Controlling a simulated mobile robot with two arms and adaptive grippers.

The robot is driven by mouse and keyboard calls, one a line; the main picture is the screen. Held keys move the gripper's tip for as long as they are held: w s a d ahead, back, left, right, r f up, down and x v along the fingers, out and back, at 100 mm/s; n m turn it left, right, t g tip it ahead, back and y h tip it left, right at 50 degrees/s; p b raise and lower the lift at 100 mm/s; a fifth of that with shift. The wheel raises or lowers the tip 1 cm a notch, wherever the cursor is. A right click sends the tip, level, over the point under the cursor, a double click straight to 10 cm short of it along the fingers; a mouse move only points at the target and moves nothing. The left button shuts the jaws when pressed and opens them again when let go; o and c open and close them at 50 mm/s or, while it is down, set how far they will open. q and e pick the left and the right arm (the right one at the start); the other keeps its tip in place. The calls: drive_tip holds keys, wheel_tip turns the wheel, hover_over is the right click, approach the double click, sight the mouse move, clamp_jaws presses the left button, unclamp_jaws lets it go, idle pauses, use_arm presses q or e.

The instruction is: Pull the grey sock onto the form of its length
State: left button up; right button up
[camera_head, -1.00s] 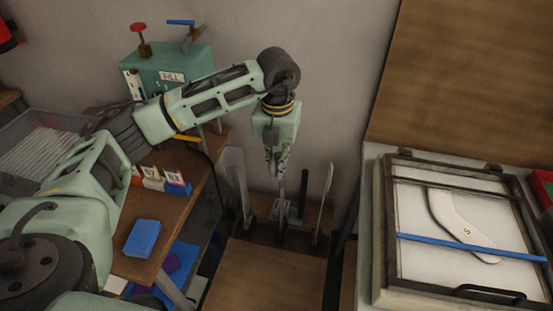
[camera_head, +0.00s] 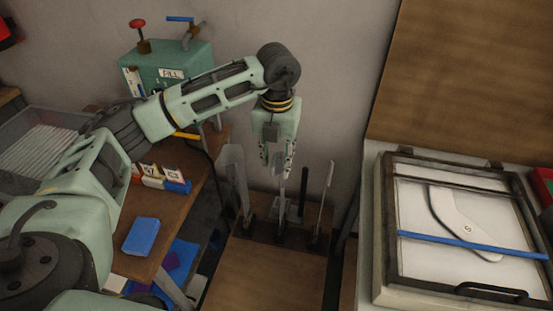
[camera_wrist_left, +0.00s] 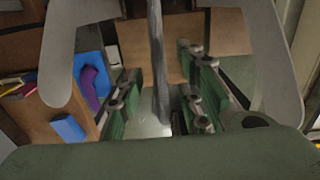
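My left gripper (camera_head: 277,166) is open, its fingers apart, just above the stand of upright forms at the back. In the left wrist view, a dark grey upright strip (camera_wrist_left: 158,60), seen edge-on, runs between the open fingers. It looks darker than the pale forms beside it. It may be the middle form with the grey sock on it, but I cannot tell surely. A pale form stands on the left (camera_head: 238,178) and another on the right (camera_head: 324,200). The middle form (camera_head: 281,203) shows below the fingers. My right gripper is not in view.
A framed press (camera_head: 385,225) with a flat white form marked S (camera_head: 465,230) lies on the right. A blue box (camera_head: 141,237) and small labelled blocks (camera_head: 173,182) are on the left bench. A purple sock (camera_wrist_left: 92,85) lies on blue in the left wrist view.

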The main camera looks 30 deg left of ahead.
use_arm(q)
wheel_tip(320, 180, up, 11)
idle(0.3)
drive_tip(key=shift+d, duration=0.1)
idle(0.4)
